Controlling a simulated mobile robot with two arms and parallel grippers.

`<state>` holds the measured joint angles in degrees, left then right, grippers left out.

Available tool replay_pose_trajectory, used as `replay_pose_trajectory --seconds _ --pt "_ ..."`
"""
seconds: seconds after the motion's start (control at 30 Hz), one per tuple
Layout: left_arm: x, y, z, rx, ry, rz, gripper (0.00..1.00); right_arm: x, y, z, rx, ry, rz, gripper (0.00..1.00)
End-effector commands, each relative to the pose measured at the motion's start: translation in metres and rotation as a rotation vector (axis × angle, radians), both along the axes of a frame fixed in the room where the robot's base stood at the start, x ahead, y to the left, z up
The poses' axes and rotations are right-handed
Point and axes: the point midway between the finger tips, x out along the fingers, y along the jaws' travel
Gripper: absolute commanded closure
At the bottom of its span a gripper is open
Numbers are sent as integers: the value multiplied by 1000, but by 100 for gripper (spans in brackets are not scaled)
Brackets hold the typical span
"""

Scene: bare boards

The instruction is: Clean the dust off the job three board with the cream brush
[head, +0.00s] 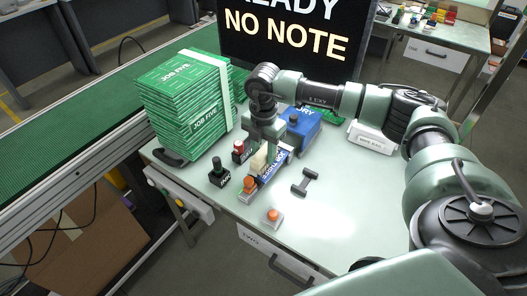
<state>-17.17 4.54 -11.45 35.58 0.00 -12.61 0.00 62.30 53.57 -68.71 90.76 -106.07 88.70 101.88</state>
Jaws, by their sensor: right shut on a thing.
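My right gripper (261,146) points down over the middle of the table and is shut on a cream thing (258,161), which looks like the cream brush; the fingers partly hide it. It is beside a blue piece with white lettering (272,167); I cannot tell whether they touch. A stack of green boards (185,85) marked JOB FIVE, with a pale band around it, stands on the left of the table. I cannot make out a board marked job three; a green piece (335,117) shows partly behind my right arm. My left gripper is out of view.
Small blocks with green (217,168), red (238,147) and orange (249,183) tops stand near the gripper. An orange button (272,215), a black tool (305,181), a blue box (300,128) and a white box (371,138) are nearby. The table's front right is clear.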

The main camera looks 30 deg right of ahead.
Motion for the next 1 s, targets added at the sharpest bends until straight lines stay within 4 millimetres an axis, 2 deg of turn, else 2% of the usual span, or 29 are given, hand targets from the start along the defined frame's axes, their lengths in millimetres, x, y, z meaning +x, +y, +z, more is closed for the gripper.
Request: replay_pose_trajectory --seconds 0.6,1.0 --pt "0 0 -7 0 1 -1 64 0 0 -10 0 -1 0 97" --pt "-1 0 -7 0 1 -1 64 0 0 -10 0 0 0 97"
